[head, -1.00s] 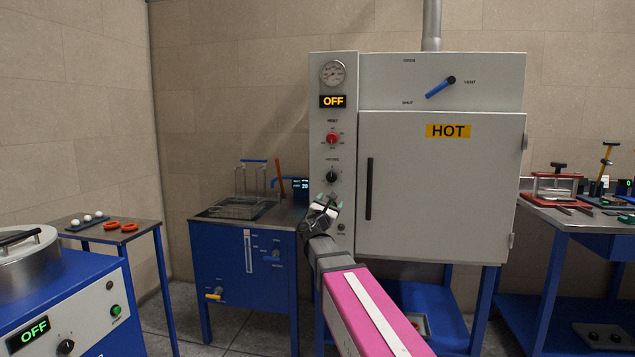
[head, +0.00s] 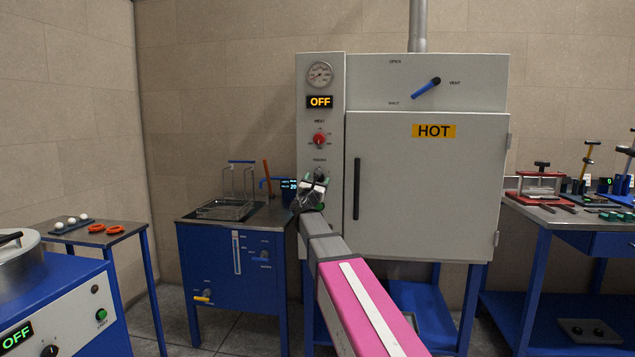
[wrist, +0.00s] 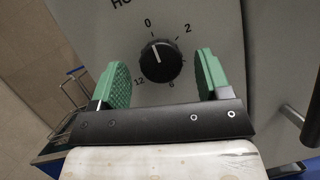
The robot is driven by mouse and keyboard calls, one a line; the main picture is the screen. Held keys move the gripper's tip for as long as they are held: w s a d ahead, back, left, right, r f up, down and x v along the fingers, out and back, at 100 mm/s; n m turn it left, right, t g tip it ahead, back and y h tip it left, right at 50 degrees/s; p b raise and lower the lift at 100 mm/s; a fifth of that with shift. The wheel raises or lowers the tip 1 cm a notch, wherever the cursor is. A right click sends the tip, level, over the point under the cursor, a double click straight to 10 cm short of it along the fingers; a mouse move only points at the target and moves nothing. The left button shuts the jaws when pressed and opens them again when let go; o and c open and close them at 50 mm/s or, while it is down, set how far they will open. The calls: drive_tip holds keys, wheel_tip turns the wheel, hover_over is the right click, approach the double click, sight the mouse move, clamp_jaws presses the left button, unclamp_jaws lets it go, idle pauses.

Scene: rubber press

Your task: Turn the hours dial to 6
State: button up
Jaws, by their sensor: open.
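The hours dial (wrist: 160,60) is a round black knob with a white pointer line, in the upper middle of the wrist view. Its scale reads 0, 2, 6 and 12 around it, and the pointer line is directed up toward the 0. My gripper (wrist: 161,82) is open, with a green-padded finger on each side of the dial in the picture and gaps between pads and knob.
The grey oven's panel also has a red heat knob (head: 319,139), an OFF display (head: 320,102) and a gauge. The oven door marked HOT (head: 433,131) has a black vertical handle (head: 357,188) right of the gripper. A blue water bath (head: 232,255) stands left.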

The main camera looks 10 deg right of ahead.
drive_tip(key=shift+w+d+r, duration=0.15)
drive_tip(key=shift+w+d, duration=0.05)
drive_tip(key=shift+w, duration=0.1)
drive_tip(key=c, duration=0.9)
